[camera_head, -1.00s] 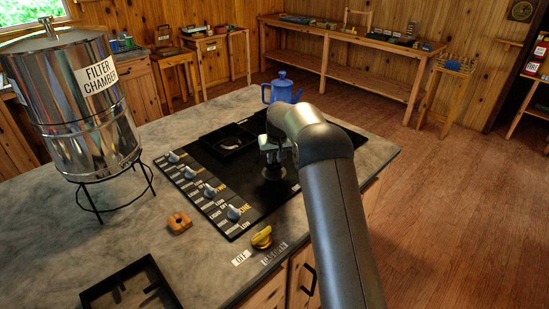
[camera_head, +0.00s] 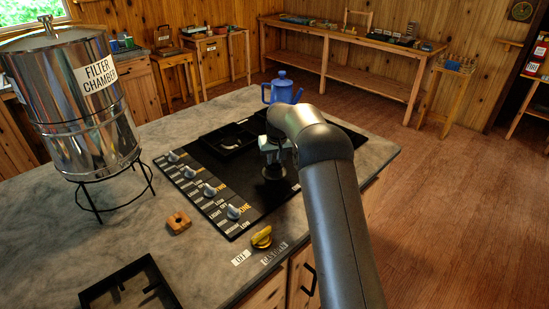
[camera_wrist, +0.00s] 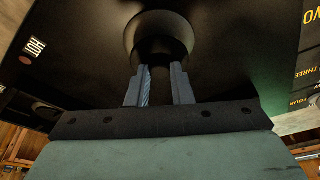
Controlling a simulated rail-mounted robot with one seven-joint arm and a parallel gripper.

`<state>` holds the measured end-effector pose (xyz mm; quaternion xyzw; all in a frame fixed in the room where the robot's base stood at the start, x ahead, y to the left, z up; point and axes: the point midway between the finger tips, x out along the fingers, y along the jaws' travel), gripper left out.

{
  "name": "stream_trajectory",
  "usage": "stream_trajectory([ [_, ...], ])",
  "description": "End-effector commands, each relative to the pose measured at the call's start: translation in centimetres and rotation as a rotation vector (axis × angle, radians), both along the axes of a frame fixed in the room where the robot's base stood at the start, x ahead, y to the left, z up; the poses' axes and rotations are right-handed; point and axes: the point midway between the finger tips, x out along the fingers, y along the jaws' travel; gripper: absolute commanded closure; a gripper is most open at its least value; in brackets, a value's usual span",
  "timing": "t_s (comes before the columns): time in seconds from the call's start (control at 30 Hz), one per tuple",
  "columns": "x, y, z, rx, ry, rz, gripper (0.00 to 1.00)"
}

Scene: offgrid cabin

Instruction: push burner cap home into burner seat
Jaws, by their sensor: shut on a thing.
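My gripper (camera_head: 273,160) is shut on the burner cap and points down over the black stove top (camera_head: 255,196). The burner cap (camera_head: 274,173) is a dark round disc low at the stove surface, below my fingers. In the wrist view, my gripper's fingers (camera_wrist: 159,88) stand on either side of the dark narrow part of the cap, and its wider round rim (camera_wrist: 135,42) shows beyond. The burner seat cannot be made out; the cap and my gripper seem to cover that spot. I cannot tell how deep the cap sits or whether it touches the seat.
A square black tray (camera_head: 210,150) lies on the stove's far left part, near a row of knobs (camera_head: 209,190). A blue kettle (camera_head: 282,89) stands behind.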

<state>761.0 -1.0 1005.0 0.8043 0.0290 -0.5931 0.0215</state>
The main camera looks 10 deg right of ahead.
Motion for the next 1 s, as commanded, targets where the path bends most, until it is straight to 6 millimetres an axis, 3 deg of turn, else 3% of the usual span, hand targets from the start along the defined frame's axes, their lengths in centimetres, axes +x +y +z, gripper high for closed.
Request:
stream_trajectory([
  [0.97,0.0,0.0,-2.5,0.0,0.0,0.0,1.0],
  [1.0,0.0,0.0,-2.4,0.0,-0.001,0.0,0.69],
])
